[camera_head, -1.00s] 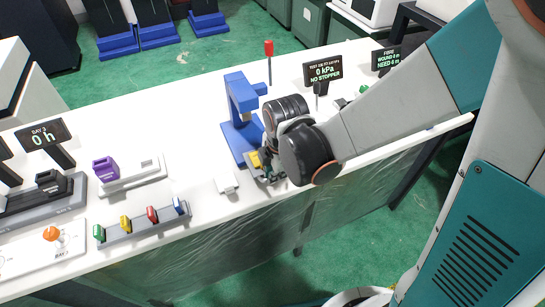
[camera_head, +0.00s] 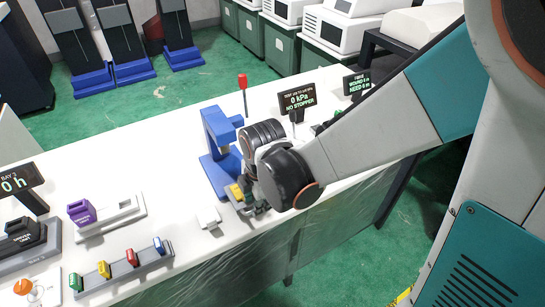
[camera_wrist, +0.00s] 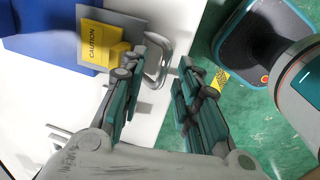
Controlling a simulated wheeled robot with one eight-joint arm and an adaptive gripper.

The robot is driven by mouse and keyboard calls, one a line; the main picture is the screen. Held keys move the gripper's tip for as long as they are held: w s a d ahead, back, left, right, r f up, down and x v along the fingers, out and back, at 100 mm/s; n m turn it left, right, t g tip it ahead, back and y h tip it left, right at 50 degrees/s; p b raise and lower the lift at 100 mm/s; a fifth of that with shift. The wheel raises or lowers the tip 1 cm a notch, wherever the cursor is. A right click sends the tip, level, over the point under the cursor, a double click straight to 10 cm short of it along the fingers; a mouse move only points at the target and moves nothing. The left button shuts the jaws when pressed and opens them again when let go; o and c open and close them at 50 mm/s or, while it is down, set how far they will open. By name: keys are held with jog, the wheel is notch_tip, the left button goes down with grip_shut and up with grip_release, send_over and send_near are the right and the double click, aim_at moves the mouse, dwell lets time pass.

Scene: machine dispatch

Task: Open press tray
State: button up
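The blue press (camera_head: 216,150) stands on the white table. At its front is the press tray with a yellow caution-marked block (camera_head: 236,193). In the wrist view the yellow block (camera_wrist: 102,42) sits left of a metal loop handle (camera_wrist: 163,68) at the tray's front. My gripper (camera_head: 252,203) is down at the tray and partly hides it in the head view. In the wrist view my gripper (camera_wrist: 162,78) is open, with one finger on each side of the handle. Whether a finger touches the handle I cannot tell.
A small white block (camera_head: 209,218) lies left of the tray near the table's front edge. A rack with several coloured pieces (camera_head: 125,270) and a purple piece (camera_head: 81,212) are further left. A red-topped post (camera_head: 243,85) and display signs (camera_head: 297,100) stand behind.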

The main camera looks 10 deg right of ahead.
notch_tip(320, 180, up, 6)
jog(key=s, duration=0.1)
jog(key=shift+s+d, duration=0.2)
jog(key=shift+s, duration=0.1)
jog(key=shift+r, duration=0.1)
dwell(0.4)
jog(key=s+d+r+m+t, duration=0.5)
jog(key=d+r+m, duration=0.5)
jog(key=m, duration=1.1)
jog(key=shift+s+d+r+h, duration=0.2)
jog(key=shift+s+d+h, duration=0.1)
jog(key=shift+s+d, duration=0.8)
